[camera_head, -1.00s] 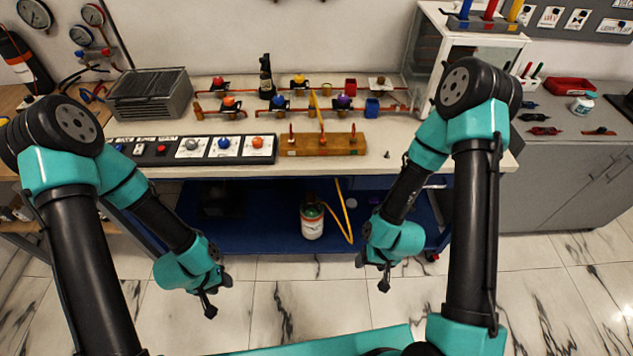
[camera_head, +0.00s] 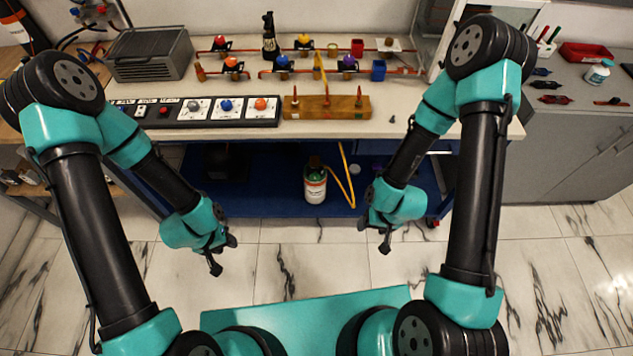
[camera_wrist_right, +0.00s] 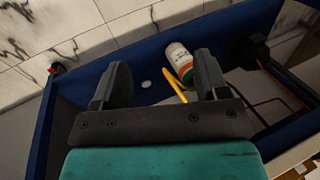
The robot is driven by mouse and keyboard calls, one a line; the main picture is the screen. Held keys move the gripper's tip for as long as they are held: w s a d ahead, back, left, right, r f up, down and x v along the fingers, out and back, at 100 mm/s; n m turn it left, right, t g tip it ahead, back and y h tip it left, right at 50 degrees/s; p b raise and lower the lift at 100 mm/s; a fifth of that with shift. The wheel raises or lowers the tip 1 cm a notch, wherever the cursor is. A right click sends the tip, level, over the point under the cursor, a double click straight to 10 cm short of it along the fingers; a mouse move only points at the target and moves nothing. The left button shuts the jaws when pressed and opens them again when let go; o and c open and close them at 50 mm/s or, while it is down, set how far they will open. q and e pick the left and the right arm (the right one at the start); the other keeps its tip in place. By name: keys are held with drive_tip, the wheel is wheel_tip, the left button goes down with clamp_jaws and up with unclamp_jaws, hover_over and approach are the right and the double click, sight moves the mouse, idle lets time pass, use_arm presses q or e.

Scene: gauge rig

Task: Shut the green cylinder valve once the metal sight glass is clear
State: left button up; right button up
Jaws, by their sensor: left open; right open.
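A cylinder with a green shoulder and a white label (camera_head: 315,186) stands on the blue lower shelf, a yellow hose beside it. It also shows in the right wrist view (camera_wrist_right: 179,57), beyond my open fingers. Its valve is too small to make out. I cannot tell which fitting on the bench's pipework is the metal sight glass, or whether it is clear. My left gripper (camera_head: 218,257) is open and empty, over the floor in front of the bench. My right gripper (camera_head: 374,233) is open and empty, to the right of the cylinder; it shows in the wrist view (camera_wrist_right: 162,65).
The blue shelf (camera_head: 255,200) lies under the white benchtop (camera_head: 420,122). The benchtop holds a panel with coloured knobs (camera_head: 195,110), a wooden block (camera_head: 326,107), pipes with coloured valves and a grey vented box (camera_head: 148,55). The tiled floor in front is open.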

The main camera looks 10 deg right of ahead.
drive_tip(key=shift+w, duration=0.1)
idle(0.3)
drive_tip(key=w+a+f+n+t+h, duration=0.1)
drive_tip(key=w+a+f+t, duration=0.35)
drive_tip(key=w+f, duration=0.35)
drive_tip(key=w+a+f+t+h, duration=0.2)
drive_tip(key=w+a+f+t, duration=0.3)
drive_tip(key=w, duration=0.4)
drive_tip(key=s+a+f+n+t+h, duration=0.1)
drive_tip(key=a+f+t+h, duration=0.2)
drive_tip(key=a+f+t, duration=0.3)
drive_tip(key=shift+s+a+t, duration=0.15)
drive_tip(key=shift+s+t, duration=0.2)
drive_tip(key=shift+t, duration=0.4)
